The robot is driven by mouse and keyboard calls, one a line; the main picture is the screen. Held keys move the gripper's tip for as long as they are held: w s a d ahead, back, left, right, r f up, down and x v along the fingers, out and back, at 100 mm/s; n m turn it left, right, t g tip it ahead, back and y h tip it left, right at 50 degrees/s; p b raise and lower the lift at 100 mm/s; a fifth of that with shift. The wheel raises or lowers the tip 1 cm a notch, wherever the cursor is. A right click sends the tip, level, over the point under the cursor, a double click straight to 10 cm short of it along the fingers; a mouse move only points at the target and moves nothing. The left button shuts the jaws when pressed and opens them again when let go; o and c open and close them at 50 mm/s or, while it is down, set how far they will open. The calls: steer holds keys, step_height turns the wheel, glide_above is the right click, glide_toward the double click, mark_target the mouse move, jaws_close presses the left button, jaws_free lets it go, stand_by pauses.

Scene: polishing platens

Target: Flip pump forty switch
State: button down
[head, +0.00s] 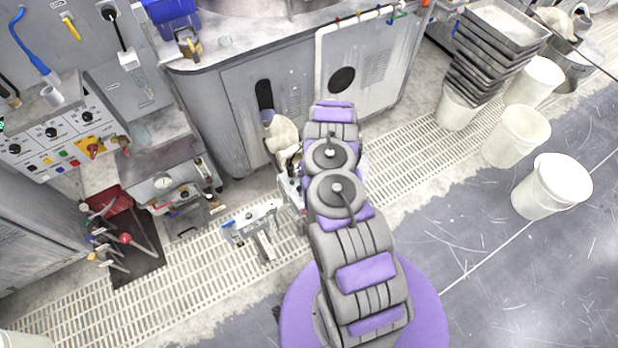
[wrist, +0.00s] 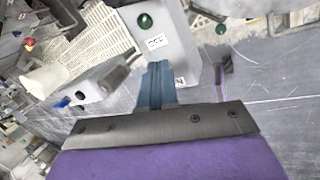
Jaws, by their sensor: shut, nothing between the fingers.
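In the wrist view, my gripper (wrist: 158,68) is shut and empty, its blue-grey fingers together. Just past the fingertips is a pale grey box (wrist: 172,42) with a dark green round knob (wrist: 145,20) and a small white label (wrist: 155,42). The label is too small to read. The fingers overlap the box's lower edge in the picture; I cannot tell whether they touch it. I cannot make out which part is the pump forty switch. In the head view, my gripper cannot be made out.
In the head view, a control panel (head: 52,147) with knobs and coloured buttons is at left. A small pale unit (head: 252,222) stands over the floor grating left of my arm. Stacked trays (head: 497,42) and white buckets (head: 552,186) stand at right. Grey floor (head: 500,270) is clear at lower right.

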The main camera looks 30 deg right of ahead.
steer(key=shift+w+a+f, duration=0.1)
steer(key=shift+w+a, duration=0.45)
steer(key=shift+a, duration=0.05)
steer(key=shift+d+f, duration=0.1)
steer(key=shift+d, duration=0.75)
steer(key=shift+a, duration=0.7)
steer(key=shift+d, duration=0.1)
steer(key=shift+d, duration=0.45)
steer(key=shift+a, duration=0.1)
steer(key=shift+a+r, duration=0.25)
steer(key=shift+r, duration=0.15)
steer(key=shift+d+r+p, duration=0.15)
steer(key=shift+r+p, duration=0.3)
steer(key=shift+p, duration=0.05)
